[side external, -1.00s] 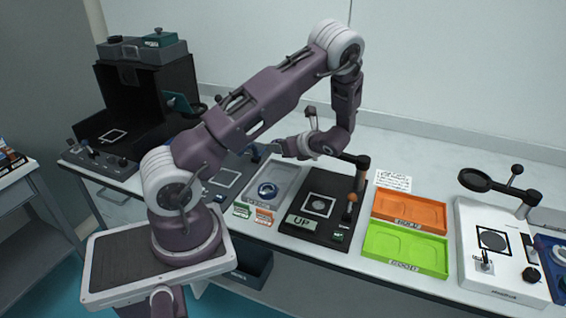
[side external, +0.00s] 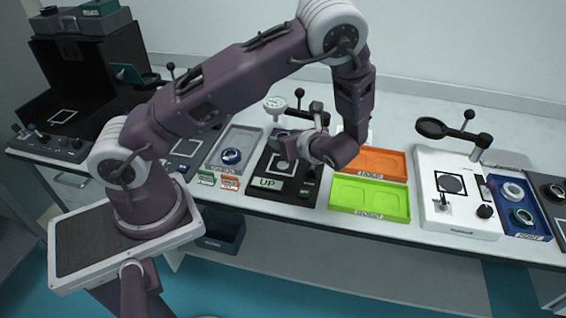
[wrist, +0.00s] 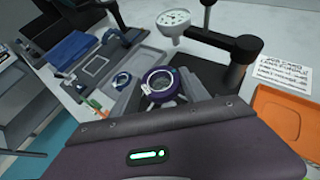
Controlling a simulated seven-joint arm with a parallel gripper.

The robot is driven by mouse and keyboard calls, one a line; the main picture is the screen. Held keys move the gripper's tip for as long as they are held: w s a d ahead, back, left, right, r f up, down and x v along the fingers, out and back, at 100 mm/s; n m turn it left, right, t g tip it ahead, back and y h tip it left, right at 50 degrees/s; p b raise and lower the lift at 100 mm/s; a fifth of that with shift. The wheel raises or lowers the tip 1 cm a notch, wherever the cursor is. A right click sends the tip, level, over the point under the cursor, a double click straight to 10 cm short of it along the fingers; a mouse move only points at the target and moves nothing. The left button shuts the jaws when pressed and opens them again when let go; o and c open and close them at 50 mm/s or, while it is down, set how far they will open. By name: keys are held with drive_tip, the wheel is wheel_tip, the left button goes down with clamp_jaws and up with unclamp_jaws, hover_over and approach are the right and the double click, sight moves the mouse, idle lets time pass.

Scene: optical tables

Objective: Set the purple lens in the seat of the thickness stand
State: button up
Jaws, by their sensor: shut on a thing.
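The purple lens (wrist: 160,83), a dark purple ring around clear glass, shows in the wrist view. My gripper (wrist: 163,90) is shut on it, with grey fingers beside the ring. The thickness stand has a black base (side external: 257,196) with an "UP" label, a post and a dial gauge (side external: 275,104); the gauge also shows in the wrist view (wrist: 174,22). In the side view my gripper (side external: 287,148) is above the stand's base, below the gauge. The lens is not clear there. I cannot tell whether the lens touches the seat.
A grey tray (side external: 225,166) with a blue-ringed lens (side external: 231,156) is left of the stand. An orange tray (side external: 385,162) and a green tray (side external: 370,198) lie right. A white instrument (side external: 460,215) stands farther right. The stand's post and gauge arm are close to my gripper.

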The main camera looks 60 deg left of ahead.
sight(286, 169)
wheel_tip(286, 169, down, 8)
drive_tip(key=shift+f, duration=0.1)
drive_tip(key=shift+f, duration=0.1)
drive_tip(key=o, duration=1.1)
